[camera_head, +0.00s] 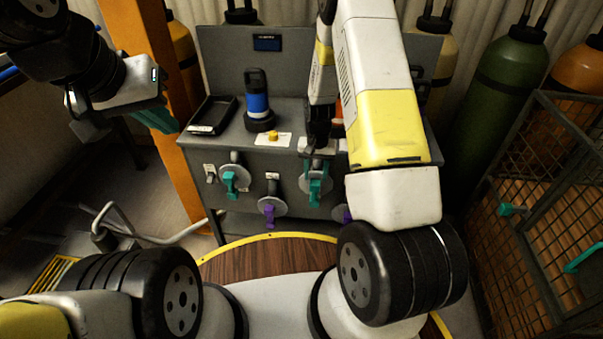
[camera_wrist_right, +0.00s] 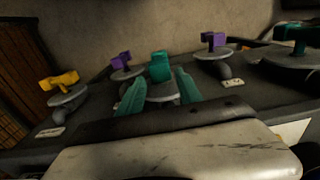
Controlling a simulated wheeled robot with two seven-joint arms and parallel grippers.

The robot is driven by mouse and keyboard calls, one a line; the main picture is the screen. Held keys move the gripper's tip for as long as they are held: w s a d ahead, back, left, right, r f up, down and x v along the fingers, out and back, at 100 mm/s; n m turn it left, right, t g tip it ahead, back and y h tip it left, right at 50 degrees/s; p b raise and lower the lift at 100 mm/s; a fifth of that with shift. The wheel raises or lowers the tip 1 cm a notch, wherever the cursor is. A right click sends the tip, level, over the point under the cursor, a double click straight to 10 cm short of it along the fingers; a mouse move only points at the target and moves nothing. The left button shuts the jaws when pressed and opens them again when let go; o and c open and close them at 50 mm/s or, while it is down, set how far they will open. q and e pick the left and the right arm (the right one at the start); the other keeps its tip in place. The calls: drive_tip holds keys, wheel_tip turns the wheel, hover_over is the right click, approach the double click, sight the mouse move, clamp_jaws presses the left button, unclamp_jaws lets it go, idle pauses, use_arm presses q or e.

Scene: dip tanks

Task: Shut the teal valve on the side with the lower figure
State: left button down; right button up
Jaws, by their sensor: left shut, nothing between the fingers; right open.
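One teal valve (camera_head: 231,183) is on the left of the grey bench's front. A second teal valve (camera_head: 314,190) is on the front further right. In the right wrist view its teal handle (camera_wrist_right: 160,66) stands just beyond and between the fingertips of my open right gripper (camera_wrist_right: 158,92). Contact cannot be told. The right gripper also shows in the head view (camera_head: 316,165), partly blending with that valve. My left gripper (camera_head: 158,115) is shut and empty, left of the bench. A small dark display (camera_head: 267,42) on the back panel is too small to read.
Purple valves (camera_head: 268,211) (camera_head: 342,214) sit beside the second teal valve. A yellow valve (camera_wrist_right: 62,82) shows in the wrist view. A blue-black bottle (camera_head: 257,103), black tray (camera_head: 212,115) and yellow button (camera_head: 272,135) are on the bench. A mesh cage (camera_head: 540,200) stands right.

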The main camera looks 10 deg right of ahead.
sight(315, 191)
drive_tip(key=shift+s+f, duration=0.1)
drive_tip(key=shift+f, duration=0.85)
wheel_tip(315, 191, down, 7)
drive_tip(key=shift+a+r, duration=0.1)
drive_tip(key=shift+r, duration=0.05)
clamp_jaws()
